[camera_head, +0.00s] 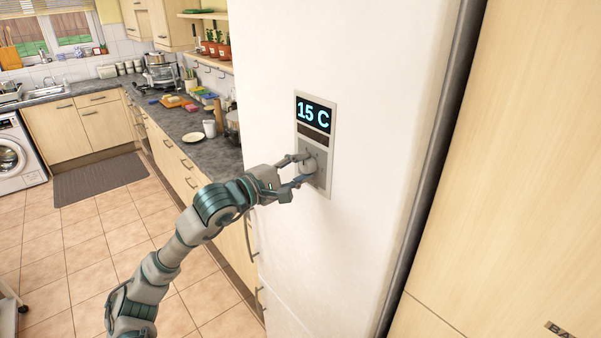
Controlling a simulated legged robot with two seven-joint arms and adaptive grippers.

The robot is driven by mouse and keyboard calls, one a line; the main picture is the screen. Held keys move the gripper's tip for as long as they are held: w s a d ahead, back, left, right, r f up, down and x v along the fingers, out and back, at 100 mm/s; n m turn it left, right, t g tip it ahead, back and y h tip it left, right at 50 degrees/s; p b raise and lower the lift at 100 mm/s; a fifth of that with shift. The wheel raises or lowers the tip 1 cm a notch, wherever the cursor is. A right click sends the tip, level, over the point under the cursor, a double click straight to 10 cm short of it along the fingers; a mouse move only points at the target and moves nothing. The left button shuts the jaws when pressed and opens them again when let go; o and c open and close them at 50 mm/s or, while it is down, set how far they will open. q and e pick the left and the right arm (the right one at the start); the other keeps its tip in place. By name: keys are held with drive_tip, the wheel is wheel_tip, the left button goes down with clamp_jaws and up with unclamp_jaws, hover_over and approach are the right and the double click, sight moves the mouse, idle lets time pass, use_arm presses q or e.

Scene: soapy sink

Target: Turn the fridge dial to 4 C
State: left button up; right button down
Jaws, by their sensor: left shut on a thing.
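The white fridge (380,90) stands in front of me, with a grey control panel (316,192) on its door. The display (314,114) at the top of the panel reads 15 C in blue. A round pale dial (308,164) sits on the lower part of the panel. My left gripper (301,169) is shut on the dial, with one finger above it and one below. The fingers hide part of the dial, and I cannot make out a pointer mark. My right gripper is not in view.
A dark worktop (190,124) with dishes, a mug and a coffee machine runs left of the fridge. A washing machine (17,155) and a grey mat (100,181) are further left. The tiled floor (60,250) is mostly clear. Tall wooden cabinet doors (510,180) are at right.

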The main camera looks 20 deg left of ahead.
use_arm(q)
drive_tip(key=m, duration=0.2)
drive_tip(key=shift+w+f+m, duration=0.1)
drive_tip(key=shift+f+m, duration=0.1)
drive_tip(key=shift+m, duration=0.1)
drive_tip(key=shift+m+b, duration=0.5)
drive_tip(key=shift+m, duration=1)
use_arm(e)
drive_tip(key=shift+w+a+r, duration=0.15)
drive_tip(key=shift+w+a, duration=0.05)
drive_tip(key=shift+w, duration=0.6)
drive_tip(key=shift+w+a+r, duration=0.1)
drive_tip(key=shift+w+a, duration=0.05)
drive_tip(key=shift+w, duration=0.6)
use_arm(q)
drive_tip(key=shift+f, duration=0.1)
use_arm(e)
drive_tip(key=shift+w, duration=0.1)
use_arm(q)
drive_tip(key=o, duration=1.1)
drive_tip(key=shift+o, duration=0.2)
drive_tip(key=shift+w, duration=0.1)
